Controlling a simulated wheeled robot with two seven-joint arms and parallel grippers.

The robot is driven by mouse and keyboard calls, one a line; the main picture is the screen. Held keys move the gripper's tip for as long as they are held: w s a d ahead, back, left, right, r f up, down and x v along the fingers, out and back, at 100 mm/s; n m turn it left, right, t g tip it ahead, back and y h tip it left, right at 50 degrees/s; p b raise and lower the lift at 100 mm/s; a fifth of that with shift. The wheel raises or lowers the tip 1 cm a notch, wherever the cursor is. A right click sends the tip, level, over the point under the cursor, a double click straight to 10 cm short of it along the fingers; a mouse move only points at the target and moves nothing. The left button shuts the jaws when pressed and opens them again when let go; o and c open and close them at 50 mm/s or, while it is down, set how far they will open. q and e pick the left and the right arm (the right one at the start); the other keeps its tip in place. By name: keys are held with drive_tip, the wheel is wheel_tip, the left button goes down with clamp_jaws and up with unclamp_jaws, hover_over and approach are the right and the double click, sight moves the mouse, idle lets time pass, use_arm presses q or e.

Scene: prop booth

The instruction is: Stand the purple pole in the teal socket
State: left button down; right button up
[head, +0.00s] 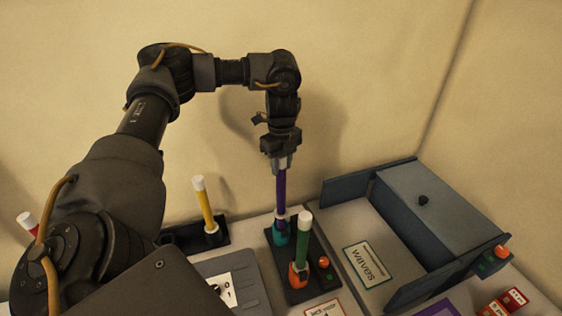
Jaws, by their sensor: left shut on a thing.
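The purple pole (281,190) stands about upright with its lower end at the teal socket (279,238). A small pale band shows low on the pole. I cannot tell how deep the lower end sits in the socket. My left gripper (281,165) is shut on the pole's upper end, pointing down from above. The teal socket is on a dark base plate (298,294), behind an orange socket (298,275) that holds a green pole (303,240) with a white top. My right gripper is not in view.
A yellow pole (205,208) stands in a dark holder (187,238) to the left. A red-and-white pole (28,222) is at the far left. A blue-grey box (430,205) and a "waves" card (369,265) are to the right. A grey dial panel (245,268) is in front.

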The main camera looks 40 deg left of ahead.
sight(281, 179)
use_arm(q)
drive_tip(key=shift+f+b, duration=1.5)
drive_tip(key=shift+f, duration=1.5)
drive_tip(key=c, duration=0.9)
unclamp_jaws()
drive_tip(key=shift+c, duration=0.2)
wheel_tip(281, 179, up, 10)
drive_tip(key=shift+r, duration=0.4)
